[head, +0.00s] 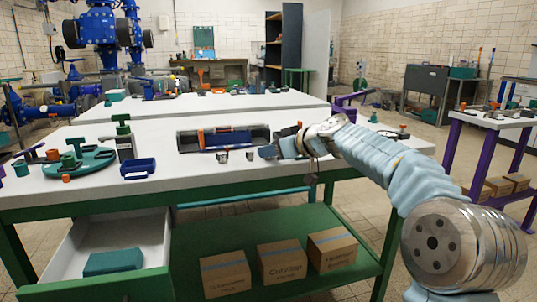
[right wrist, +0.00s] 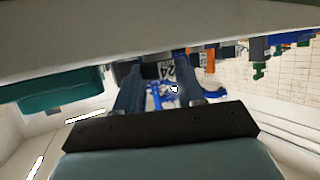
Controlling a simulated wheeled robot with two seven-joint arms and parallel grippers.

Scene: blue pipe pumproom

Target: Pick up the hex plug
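Two small grey metal pieces stand on the white tabletop in the head view, a left one (head: 222,157) and a right one (head: 250,155). Either may be the hex plug; they are too small to tell. My right gripper (head: 266,152) is low over the table, just right of the right piece, pointing left. In the right wrist view its two dark fingers (right wrist: 163,95) stand apart, with a gap between them through which blue pipework shows. I see nothing held. My left gripper is not in view.
Behind the pieces lies a dark tray (head: 223,138). To the left are a blue bin (head: 138,168), a green-topped tool (head: 123,140) and a round teal stand (head: 80,163). An open drawer (head: 105,250) juts out below left. The front table edge is clear.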

